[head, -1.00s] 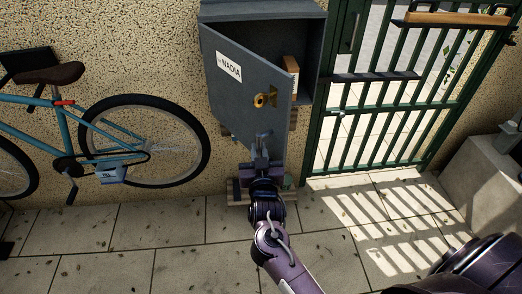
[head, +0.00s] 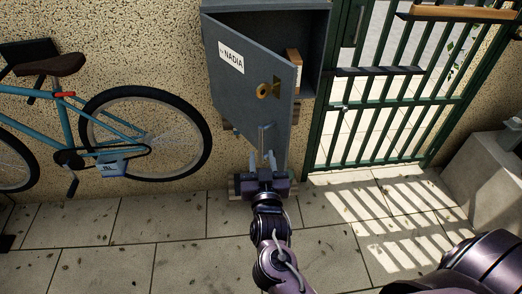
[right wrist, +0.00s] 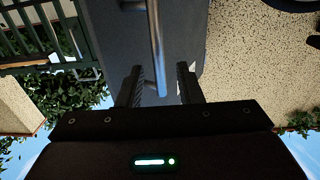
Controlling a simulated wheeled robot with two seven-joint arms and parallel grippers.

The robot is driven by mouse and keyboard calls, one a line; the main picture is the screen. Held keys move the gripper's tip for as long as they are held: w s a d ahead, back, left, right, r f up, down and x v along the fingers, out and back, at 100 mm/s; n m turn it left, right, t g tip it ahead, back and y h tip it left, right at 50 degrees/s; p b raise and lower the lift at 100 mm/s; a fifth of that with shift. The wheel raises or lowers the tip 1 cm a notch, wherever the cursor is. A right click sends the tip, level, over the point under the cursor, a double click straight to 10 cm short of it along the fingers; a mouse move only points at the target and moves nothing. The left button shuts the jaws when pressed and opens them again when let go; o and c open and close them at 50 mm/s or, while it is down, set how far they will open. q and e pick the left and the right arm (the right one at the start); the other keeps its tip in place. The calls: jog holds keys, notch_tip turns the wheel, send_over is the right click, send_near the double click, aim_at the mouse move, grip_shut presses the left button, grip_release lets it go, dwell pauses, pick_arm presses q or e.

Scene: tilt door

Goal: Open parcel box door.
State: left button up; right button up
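The grey parcel box (head: 318,22) is on the wall in the head view. Its door (head: 236,88), with a NADIA label and a brass lock, stands ajar, hinged at the left, with a dark gap at the right. A metal bar handle (head: 264,138) is low on the door and also shows in the right wrist view (right wrist: 156,45). My right gripper (head: 262,160) is open just below the handle. In the wrist view the bar's end appears between its two spread fingers (right wrist: 161,88), apart from both. My left gripper is not in view.
A tan object (head: 293,60) shows inside the box. A blue bicycle (head: 68,125) leans at the left. The paved floor in front is mostly clear.

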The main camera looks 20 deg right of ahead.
jog(key=shift+v, duration=0.85)
